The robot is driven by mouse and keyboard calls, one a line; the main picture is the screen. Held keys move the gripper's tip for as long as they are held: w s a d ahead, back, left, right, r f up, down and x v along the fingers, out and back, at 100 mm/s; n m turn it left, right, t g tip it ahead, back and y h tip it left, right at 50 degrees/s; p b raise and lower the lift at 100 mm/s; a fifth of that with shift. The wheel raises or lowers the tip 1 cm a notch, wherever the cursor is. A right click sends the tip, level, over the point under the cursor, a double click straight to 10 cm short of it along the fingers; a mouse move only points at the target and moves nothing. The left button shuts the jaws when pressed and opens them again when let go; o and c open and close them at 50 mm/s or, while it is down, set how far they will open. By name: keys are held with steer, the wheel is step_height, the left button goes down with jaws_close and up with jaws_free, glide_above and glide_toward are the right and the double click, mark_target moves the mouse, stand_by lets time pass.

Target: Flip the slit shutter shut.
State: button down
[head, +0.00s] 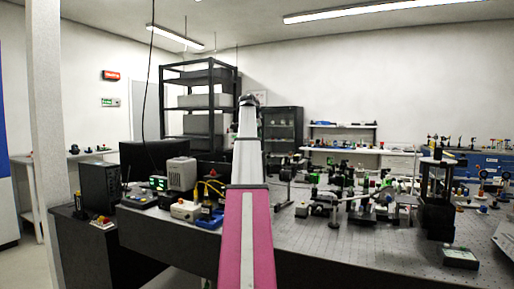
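My own pink and white arm rises through the middle of the head view and covers part of the bench. The arm ends in a dark joint at the top of what shows, and I cannot make out my gripper or its fingers. The slit shutter cannot be picked out at this size. A cluster of small optical parts (362,190), some with green pieces, stands on the grey perforated bench (330,240) right of my arm. Whether the shutter is among them, and whether it is open or shut, I cannot tell.
A tall black device (436,195) stands on the bench at the right, with a small flat box (460,257) in front. A white-and-red box (185,210) and a grey box (181,173) stand left of my arm. The bench's front middle is mostly clear.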

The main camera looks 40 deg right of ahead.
steer(key=shift+w+r, duration=0.1)
steer(key=shift+r, duration=1.55)
steer(key=shift+a, duration=0.1)
